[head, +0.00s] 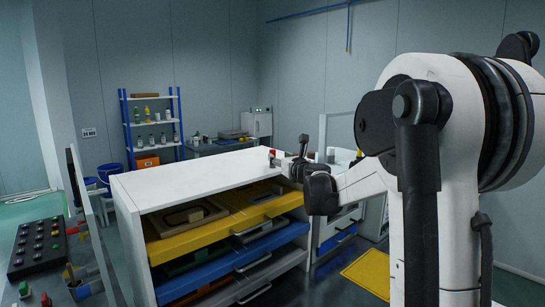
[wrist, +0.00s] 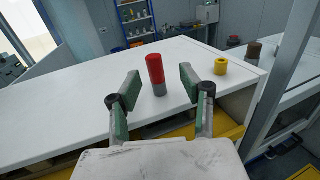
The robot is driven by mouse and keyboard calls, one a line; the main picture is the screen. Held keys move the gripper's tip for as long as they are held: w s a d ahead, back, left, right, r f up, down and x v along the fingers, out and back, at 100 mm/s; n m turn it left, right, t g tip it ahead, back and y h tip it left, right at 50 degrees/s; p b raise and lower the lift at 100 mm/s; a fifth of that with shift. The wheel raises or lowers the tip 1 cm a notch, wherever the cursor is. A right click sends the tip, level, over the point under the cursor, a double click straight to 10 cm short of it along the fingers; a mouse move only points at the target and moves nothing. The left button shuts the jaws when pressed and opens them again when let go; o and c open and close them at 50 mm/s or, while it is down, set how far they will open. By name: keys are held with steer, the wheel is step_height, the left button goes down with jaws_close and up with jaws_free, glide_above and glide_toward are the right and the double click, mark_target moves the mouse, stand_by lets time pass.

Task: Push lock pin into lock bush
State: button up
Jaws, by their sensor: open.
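A pin with a red upper part and a grey lower end (wrist: 156,70) stands upright on the white cabinet top (wrist: 75,96). In the wrist view my gripper (wrist: 159,82) is open, with one green-padded finger on each side of the pin and visible gaps between. I cannot tell whether the pin is between the fingertips or just beyond them. A yellow hollow bush (wrist: 221,66) stands to the right, near the edge. In the head view the red pin (head: 272,154) shows small beside my gripper (head: 294,166), whose fingers are too small to read.
A brown cylinder (wrist: 254,51) stands right of the yellow bush. The cabinet has open yellow (head: 220,229) and blue (head: 195,278) drawers below its top. A button panel (head: 38,245) stands at the left. The cabinet top left of the pin is clear.

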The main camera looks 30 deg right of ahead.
steer(key=shift+w+a+f+p, duration=0.1)
steer(key=shift+w+p, duration=0.35)
steer(key=shift+w, duration=0.85)
steer(key=shift+w+f+p, duration=0.1)
steer(key=shift+w+p, duration=0.35)
steer(key=shift+w, duration=0.8)
jaws_close()
